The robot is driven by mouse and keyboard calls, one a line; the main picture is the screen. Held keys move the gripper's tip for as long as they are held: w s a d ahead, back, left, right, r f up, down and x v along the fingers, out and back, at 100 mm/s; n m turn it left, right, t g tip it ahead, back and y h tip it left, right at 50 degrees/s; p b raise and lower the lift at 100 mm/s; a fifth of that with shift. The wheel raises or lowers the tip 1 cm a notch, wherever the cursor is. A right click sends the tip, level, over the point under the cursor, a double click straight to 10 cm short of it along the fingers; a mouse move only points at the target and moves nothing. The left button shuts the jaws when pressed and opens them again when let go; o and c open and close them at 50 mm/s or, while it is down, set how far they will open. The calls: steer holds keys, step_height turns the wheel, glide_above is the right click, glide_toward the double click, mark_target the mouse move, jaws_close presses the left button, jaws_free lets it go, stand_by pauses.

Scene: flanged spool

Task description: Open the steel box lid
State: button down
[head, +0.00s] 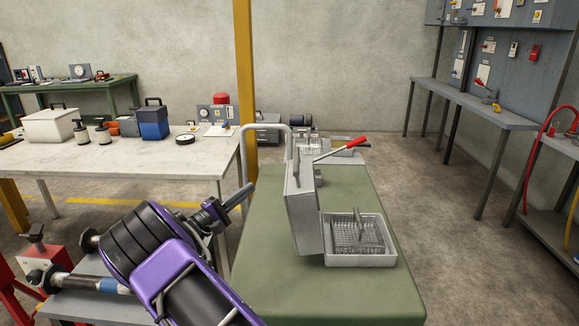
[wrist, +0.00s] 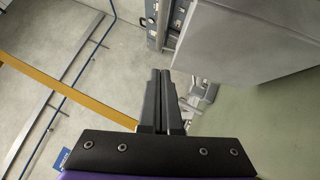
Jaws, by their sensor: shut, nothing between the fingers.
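A pale steel panel (head: 303,212) stands nearly upright on the green bench and looks like the raised lid of the steel box. To its right is a shallow, open, light-coloured box (head: 362,260) with a wire rack (head: 358,236) inside. The hinge between them is not clear. A bent grey tube handle (head: 262,127) rises left of the panel. My gripper (head: 246,190) is left of the panel, apart from it, shut and empty. In the wrist view, the fingertips of my gripper (wrist: 160,72) are together, and the panel (wrist: 250,40) fills the upper right.
A red-tipped lever (head: 345,144) sticks out right behind the panel. The green bench top (head: 325,298) is clear in front. A white table (head: 130,157) with a blue case (head: 153,124) and other items stands left. A yellow post (head: 245,80) rises behind my gripper.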

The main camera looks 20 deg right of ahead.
mark_target(286, 178)
steer(key=s+d+x, duration=0.1)
steer(key=s+x, duration=0.1)
steer(key=x, duration=1.1)
steer(key=shift+s+r, duration=0.3)
steer(key=shift+d+r, duration=0.15)
steer(key=s+d+m, duration=0.1)
steer(key=d, duration=0.1)
steer(key=s+d+r+m+g+y+b, duration=0.1)
steer(key=d, duration=0.2)
steer(key=s+d+r+m+y, duration=0.1)
steer(key=d, duration=0.1)
steer(key=shift+s+d+r+g+b, duration=0.15)
steer(key=shift+d+r+g+b, duration=0.15)
steer(key=shift+g, duration=0.1)
